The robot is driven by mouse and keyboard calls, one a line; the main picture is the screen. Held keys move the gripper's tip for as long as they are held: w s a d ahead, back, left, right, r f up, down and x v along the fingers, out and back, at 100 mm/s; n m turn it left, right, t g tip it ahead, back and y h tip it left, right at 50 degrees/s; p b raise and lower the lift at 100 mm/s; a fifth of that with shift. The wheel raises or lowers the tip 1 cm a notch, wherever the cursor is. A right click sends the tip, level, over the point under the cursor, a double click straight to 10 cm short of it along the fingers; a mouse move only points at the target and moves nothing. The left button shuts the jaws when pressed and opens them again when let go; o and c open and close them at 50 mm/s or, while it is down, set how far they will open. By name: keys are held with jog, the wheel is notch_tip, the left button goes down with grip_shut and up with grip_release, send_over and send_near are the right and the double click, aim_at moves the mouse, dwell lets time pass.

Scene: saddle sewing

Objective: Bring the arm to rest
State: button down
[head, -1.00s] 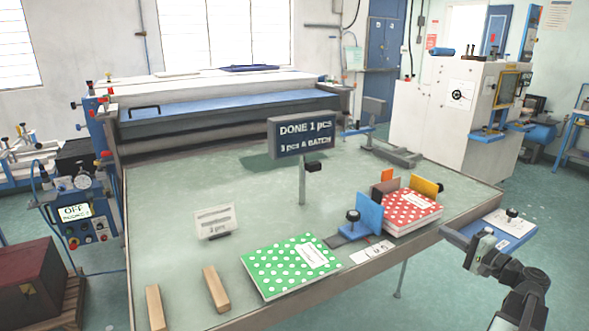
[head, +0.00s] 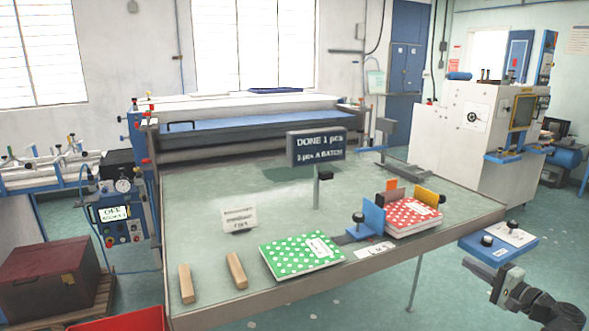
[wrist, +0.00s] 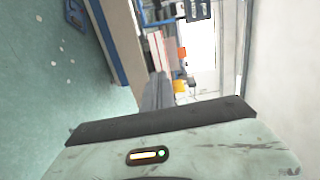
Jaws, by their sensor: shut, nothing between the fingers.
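My gripper (head: 476,268) is at the lower right of the head view, at the end of my dark, bent arm. It is out past the table's front right edge, over the floor and below a small blue board (head: 497,243). It is shut, and no object shows in it. In the wrist view, grey-green casing fills the bottom, and the grey fingers (wrist: 157,92) stand close together above it. The green dotted book (head: 300,254) and the red dotted book (head: 411,217) lie on the table, apart from my gripper.
A white machine (head: 450,125) stands behind at right. A red bin (head: 125,321) is at lower left.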

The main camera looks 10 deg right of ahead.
jog(key=w+a+f+n+g+y+p, duration=0.1)
jog(key=w+a+f+n+g, duration=0.15)
jog(key=a, duration=0.55)
jog(key=w+a+f+n+g+y+p, duration=0.1)
jog(key=w+a+f+n+g, duration=0.15)
jog(key=a, duration=0.55)
jog(key=w+a+f+n+g+y+p, duration=0.1)
jog(key=w+a+f+g+p, duration=0.2)
jog(key=a, duration=0.4)
jog(key=s+a+f+n+g+h+p, duration=0.1)
jog(key=s+a+f+n+g+h, duration=0.1)
jog(key=a, duration=0.5)
jog(key=s+a+f+n+g+h+p, duration=0.1)
jog(key=s+a+f+n+g+h, duration=0.1)
jog(key=a, duration=0.5)
jog(key=s+a+f+n+g+h+p, duration=0.1)
jog(key=s+a+f+n+g+h, duration=0.1)
jog(key=a, duration=0.6)
jog(key=s+n+g+h, duration=0.1)
jog(key=n+g, duration=0.1)
jog(key=g, duration=0.1)
jog(key=shift+f+n+h+p, duration=0.3)
jog(key=shift+n, duration=0.1)
